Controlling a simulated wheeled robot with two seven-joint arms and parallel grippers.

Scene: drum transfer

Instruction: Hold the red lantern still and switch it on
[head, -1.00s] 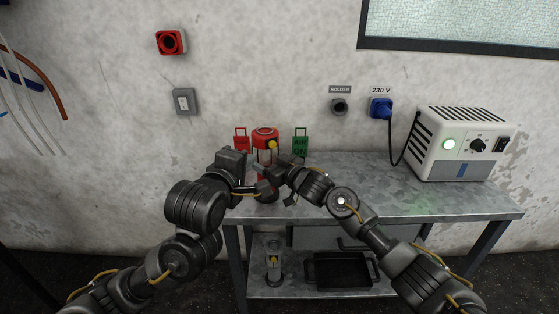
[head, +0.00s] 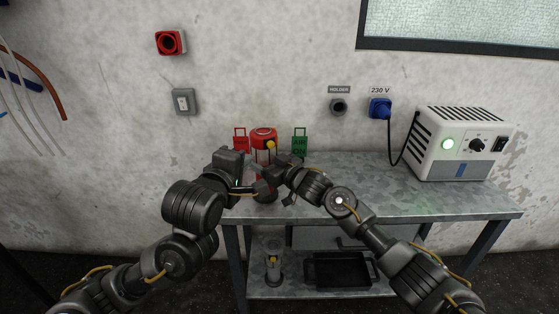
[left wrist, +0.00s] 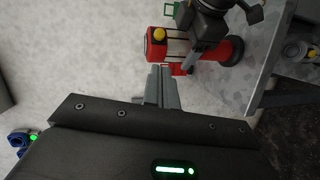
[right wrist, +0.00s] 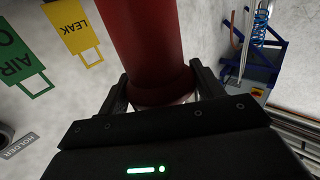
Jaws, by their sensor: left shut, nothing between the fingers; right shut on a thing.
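The red lantern (head: 264,135) stands upright on the metal bench near its left end. A yellow knob (head: 271,145) sits on its red cap; in the left wrist view the knob (left wrist: 160,34) shows clearly. My right gripper (right wrist: 160,88) is shut on the lantern, its fingers on either side of the red body (right wrist: 142,40). My left gripper (left wrist: 160,70) is shut and empty, its joined fingertips close to the lantern's cap and apart from the knob in the picture. My arms hide much of the lantern's middle in the head view.
A red tag (head: 241,140) and a green tag (head: 300,140) are behind the lantern. A white power unit (head: 462,145) stands at the bench's right. The lower shelf holds a black tray (head: 340,284) and a small grey item (head: 273,268). The bench middle is clear.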

